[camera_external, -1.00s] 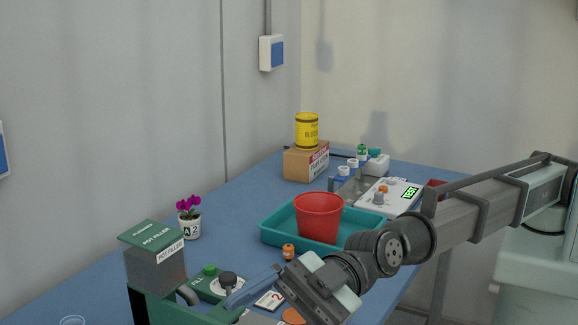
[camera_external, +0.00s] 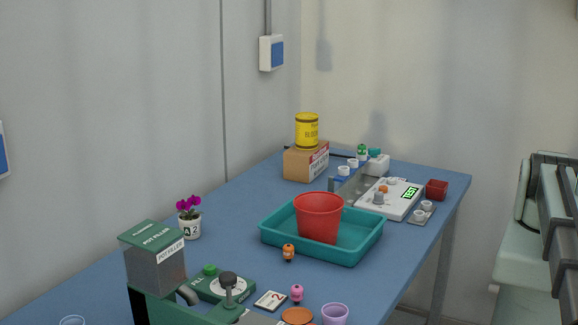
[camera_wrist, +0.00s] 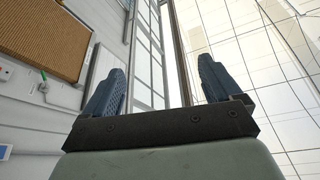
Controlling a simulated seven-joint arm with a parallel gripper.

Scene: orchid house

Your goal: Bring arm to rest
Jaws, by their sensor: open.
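My gripper (camera_wrist: 158,88) shows in the wrist view with its two blue fingers spread wide apart and nothing between them. Behind the fingers are tall window frames and glazing, so it points away from the table. In the external view only part of my arm shows at the right edge, beside the pale green base; the gripper itself is outside that picture. No part of the arm is over the blue table (camera_external: 235,215).
On the table are a teal tray (camera_external: 275,238) with a red pot (camera_external: 318,218), a potted orchid (camera_external: 189,218), a green pot filler (camera_external: 155,262), a white scale (camera_external: 400,205), a cardboard box (camera_external: 305,163) with a yellow tin (camera_external: 307,131), and a purple cup (camera_external: 335,314).

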